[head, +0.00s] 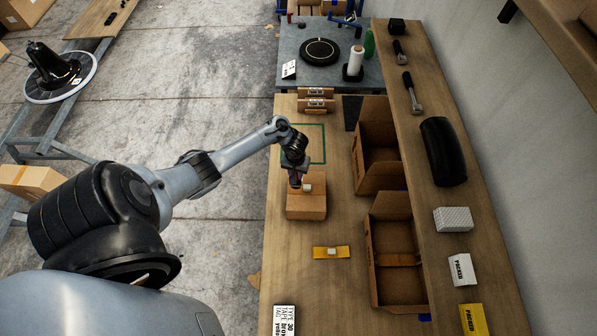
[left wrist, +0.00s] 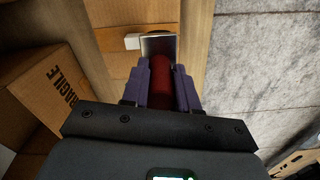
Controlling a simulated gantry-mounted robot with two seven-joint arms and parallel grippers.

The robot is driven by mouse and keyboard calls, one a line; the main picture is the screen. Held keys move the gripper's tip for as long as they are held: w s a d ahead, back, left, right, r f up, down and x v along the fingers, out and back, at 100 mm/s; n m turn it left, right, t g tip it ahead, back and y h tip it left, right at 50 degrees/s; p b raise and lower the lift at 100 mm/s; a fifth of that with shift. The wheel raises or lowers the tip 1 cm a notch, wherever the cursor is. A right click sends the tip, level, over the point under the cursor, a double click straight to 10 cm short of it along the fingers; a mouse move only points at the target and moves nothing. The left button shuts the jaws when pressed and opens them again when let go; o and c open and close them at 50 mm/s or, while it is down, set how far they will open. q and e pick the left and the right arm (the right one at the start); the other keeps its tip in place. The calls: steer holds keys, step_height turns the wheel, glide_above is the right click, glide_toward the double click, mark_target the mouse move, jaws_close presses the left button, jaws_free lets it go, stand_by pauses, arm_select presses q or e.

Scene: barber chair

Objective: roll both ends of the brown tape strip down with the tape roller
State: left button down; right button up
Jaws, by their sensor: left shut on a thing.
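A closed cardboard box (head: 306,208) stands on the wooden bench. It also shows in the left wrist view (left wrist: 118,65), beyond my fingers. My left gripper (head: 296,183) is at the top of this box, fingers pointing down. In the left wrist view its purple fingers (left wrist: 160,88) are shut on the red handle (left wrist: 160,75) of the tape roller. A pale square part shows past the handle. A small white piece (left wrist: 132,41) is beside it. I cannot make out the brown tape strip's ends clearly. Whether the roller touches the box is hidden. My right gripper is out of view.
Two open cartons (head: 377,180) (head: 397,285) stand to the right of the box. A raised shelf (head: 425,130) carries tools and packets. Bare bench lies between box and mat.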

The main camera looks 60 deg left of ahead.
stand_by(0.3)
arm_select(q)
steer(key=shift+r+p, duration=0.1)
steer(key=shift+p, duration=0.3)
steer(key=shift+f+b, duration=1.3)
steer(key=shift+f, duration=0.9)
steer(key=shift+f+b, duration=0.3)
steer(key=shift+f, duration=0.15)
steer(key=shift+f, duration=0.45)
steer(key=shift+s+a, duration=0.2)
steer(key=shift+s, duration=0.05)
